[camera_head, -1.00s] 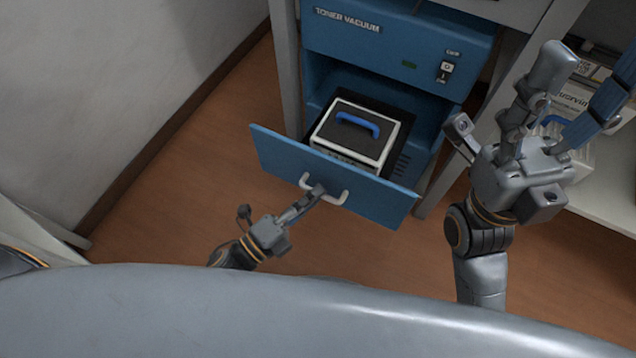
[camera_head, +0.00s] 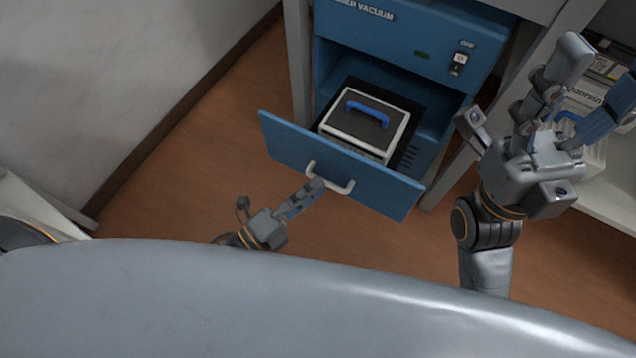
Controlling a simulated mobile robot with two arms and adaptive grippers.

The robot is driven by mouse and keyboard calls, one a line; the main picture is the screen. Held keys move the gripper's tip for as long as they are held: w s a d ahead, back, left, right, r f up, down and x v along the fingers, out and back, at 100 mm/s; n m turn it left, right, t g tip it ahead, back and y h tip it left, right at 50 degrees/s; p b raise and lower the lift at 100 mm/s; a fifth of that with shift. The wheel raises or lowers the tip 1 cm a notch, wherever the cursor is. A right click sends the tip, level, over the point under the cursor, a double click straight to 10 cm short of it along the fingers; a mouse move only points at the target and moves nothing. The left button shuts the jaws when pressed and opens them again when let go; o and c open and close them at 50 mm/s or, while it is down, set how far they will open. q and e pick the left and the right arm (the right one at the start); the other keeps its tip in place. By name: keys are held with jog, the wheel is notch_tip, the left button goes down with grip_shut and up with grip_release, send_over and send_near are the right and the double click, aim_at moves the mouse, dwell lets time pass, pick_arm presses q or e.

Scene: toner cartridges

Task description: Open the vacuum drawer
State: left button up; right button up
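The vacuum drawer (camera_head: 385,190) is pulled out of the blue toner vacuum cabinet (camera_head: 410,35). Its blue front panel stands clear of the cabinet. The pale handle (camera_head: 341,187) is on the panel's outer face. My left gripper (camera_head: 279,196) is at the front left of the handle, its fingers spread. One fingertip overlaps the handle's left end in the picture; I cannot tell if they touch. My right gripper (camera_head: 525,95) is open and empty, raised to the right of the drawer.
A white-rimmed box with a dark top and blue handle (camera_head: 370,106) sits in the drawer. A white shelf with boxes (camera_head: 590,105) is at the right. A grey wall (camera_head: 120,80) bounds the left. Wooden floor (camera_head: 185,170) is clear left of the drawer.

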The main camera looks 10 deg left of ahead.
pick_arm(q)
jog(key=v, duration=1)
jog(key=shift+s, duration=0.15)
